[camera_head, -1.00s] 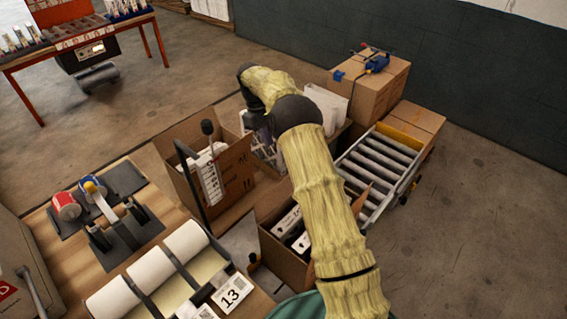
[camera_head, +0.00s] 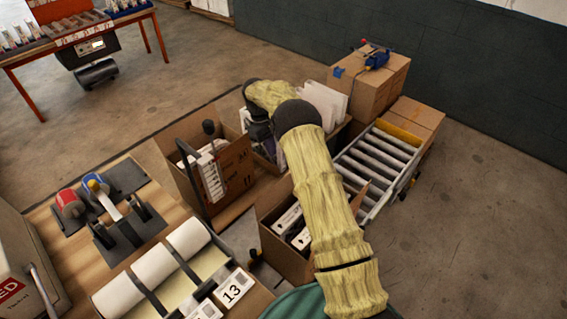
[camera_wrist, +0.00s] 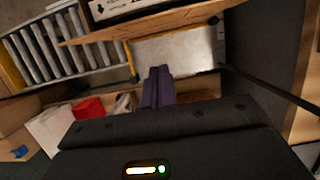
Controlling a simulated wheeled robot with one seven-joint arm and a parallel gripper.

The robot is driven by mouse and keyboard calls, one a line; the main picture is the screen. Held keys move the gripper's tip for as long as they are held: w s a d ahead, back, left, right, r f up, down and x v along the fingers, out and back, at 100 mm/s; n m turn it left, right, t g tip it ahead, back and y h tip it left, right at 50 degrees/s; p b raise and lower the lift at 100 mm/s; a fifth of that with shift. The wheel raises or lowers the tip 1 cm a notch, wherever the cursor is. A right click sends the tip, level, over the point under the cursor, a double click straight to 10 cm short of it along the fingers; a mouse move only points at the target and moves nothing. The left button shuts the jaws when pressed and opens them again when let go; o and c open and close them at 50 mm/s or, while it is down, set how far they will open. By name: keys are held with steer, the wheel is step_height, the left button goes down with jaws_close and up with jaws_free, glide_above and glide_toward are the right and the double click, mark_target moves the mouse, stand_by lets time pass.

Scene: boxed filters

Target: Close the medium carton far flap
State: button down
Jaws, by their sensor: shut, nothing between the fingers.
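An open brown carton (camera_head: 274,239) with white boxed filters inside stands beside my forearm, which covers part of it. One of its flaps (camera_head: 360,198) stands up at its right side. A second open carton (camera_head: 238,168) stands farther left with its printed side showing. I cannot tell for sure which is the medium one. In the wrist view, a raised brown flap edge (camera_wrist: 150,22) crosses the top, with a boxed filter (camera_wrist: 122,8) behind it. My gripper (camera_wrist: 157,72) is shut and empty, its fingertips apart from that flap in the picture. In the head view its fingers are hidden behind my arm.
A roller conveyor (camera_head: 378,165) stands right of the cartons, also in the wrist view (camera_wrist: 45,48). Stacked closed boxes (camera_head: 372,88) stand behind it. A wooden bench (camera_head: 45,222) with rolls and a tape dispenser is at left. Open floor lies at right.

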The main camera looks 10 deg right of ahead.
steer(key=s+d+f+p, duration=0.3)
steer(key=s+f+p, duration=0.1)
steer(key=shift+s+d+f, duration=0.15)
steer(key=shift+s+f, duration=0.05)
steer(key=shift+f, duration=0.2)
stand_by(0.5)
